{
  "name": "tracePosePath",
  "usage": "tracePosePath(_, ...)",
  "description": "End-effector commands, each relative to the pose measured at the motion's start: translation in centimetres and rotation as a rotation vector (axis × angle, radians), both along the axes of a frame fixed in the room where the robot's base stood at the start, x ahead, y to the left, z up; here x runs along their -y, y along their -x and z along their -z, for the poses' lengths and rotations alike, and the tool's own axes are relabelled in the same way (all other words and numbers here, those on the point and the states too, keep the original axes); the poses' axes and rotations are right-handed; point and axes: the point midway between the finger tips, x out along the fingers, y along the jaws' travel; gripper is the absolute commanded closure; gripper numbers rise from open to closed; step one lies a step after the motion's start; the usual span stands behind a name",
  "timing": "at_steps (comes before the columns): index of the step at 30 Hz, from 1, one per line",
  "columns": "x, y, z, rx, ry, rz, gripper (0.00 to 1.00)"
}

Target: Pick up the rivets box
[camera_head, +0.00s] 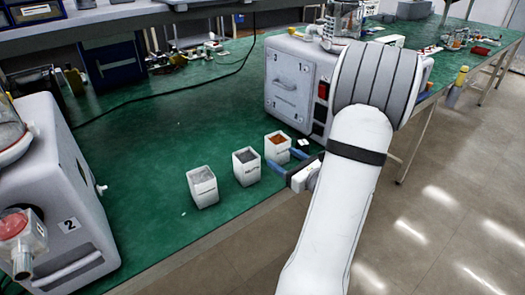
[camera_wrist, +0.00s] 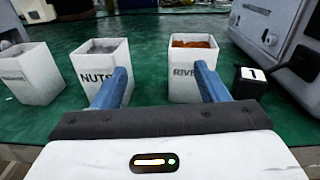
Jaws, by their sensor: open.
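The rivets box (camera_head: 277,150) is a small white open-topped box with orange-brown contents, standing upright on the green bench, rightmost in a row of three. It also shows in the wrist view (camera_wrist: 183,82), with its label partly hidden by my right finger. My gripper (camera_head: 283,158) is open and empty at the bench's front edge, its blue fingers pointing at the row. In the wrist view, the left finger overlaps the nuts box's right side and the right finger overlaps the rivets box's right part. I cannot tell if either finger touches a box.
The nuts box (camera_wrist: 95,75) stands just left of the rivets box. A third white box (camera_head: 202,187) stands further left, its label unclear. A white machine (camera_head: 293,85) stands close behind and right. Another machine (camera_head: 65,190) marked 2 stands at left.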

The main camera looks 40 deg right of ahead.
Motion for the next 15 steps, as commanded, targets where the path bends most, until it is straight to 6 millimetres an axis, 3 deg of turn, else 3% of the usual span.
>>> tracePosePath(1,1.5,0.5,1.0,0.009,-0.024,0.053,0.33)
tracePosePath(4,3.0,0.8,1.4,0.024,-0.049,0.111,0.33)
tracePosePath(15,3.1,-3.5,1.2,0.027,-0.054,0.114,0.33)
